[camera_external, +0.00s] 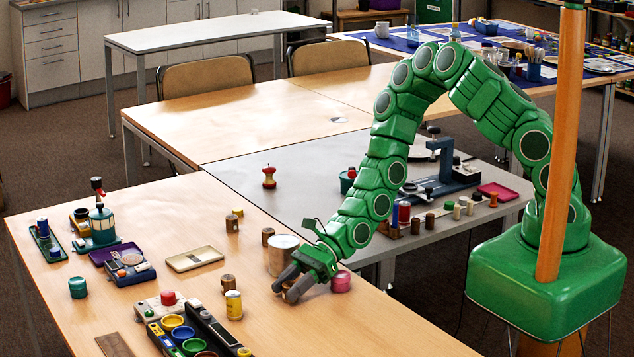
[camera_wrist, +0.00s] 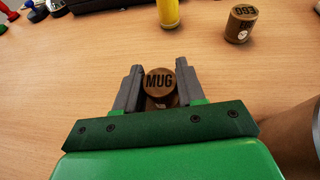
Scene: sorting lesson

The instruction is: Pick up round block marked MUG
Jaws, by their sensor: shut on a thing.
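The round brown block marked MUG (camera_wrist: 159,82) stands upright between my gripper's two grey fingers in the wrist view, its lettered top facing the camera. My gripper (camera_wrist: 158,88) is shut on it, one finger on each side. In the external view my gripper (camera_external: 290,284) is low over the front of the wooden table, and the MUG block is mostly hidden by the fingers. I cannot tell whether the block touches the table.
Another brown lettered block (camera_wrist: 240,24) and a yellow can (camera_wrist: 171,13) stand beyond my gripper. A large pale can (camera_external: 282,256) and a pink round container (camera_external: 341,282) are close beside it. Trays with coloured cups (camera_external: 193,333) lie toward the front left.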

